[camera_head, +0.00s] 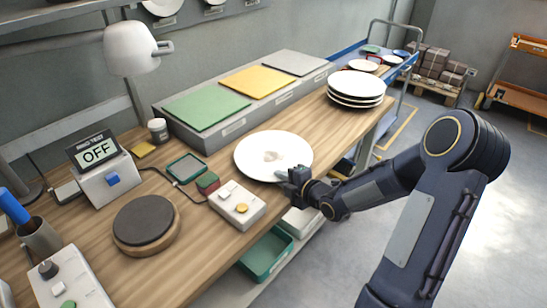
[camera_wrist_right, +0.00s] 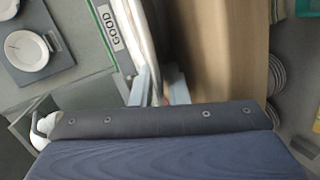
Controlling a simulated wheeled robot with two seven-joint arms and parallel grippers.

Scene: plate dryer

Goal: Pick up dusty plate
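A white plate (camera_head: 273,150) with a brownish dusty smudge in its middle is at the front edge of the wooden bench. My right gripper (camera_head: 290,183) is at its near right rim. In the right wrist view the plate (camera_wrist_right: 143,30) shows nearly edge-on, and its rim runs down between the two fingers of the gripper (camera_wrist_right: 158,88). The fingers stand apart. The rim is close to the left finger, with a gap to the right one. Whether the plate rests fully on the bench is unclear. My left gripper is not in view.
A control box (camera_head: 238,204) with buttons stands left of the plate. A round dark pad (camera_head: 145,219) is further left. Behind is a long grey box with a green panel (camera_head: 205,108) and a yellow panel (camera_head: 257,81). A plate stack (camera_head: 356,88) stands right.

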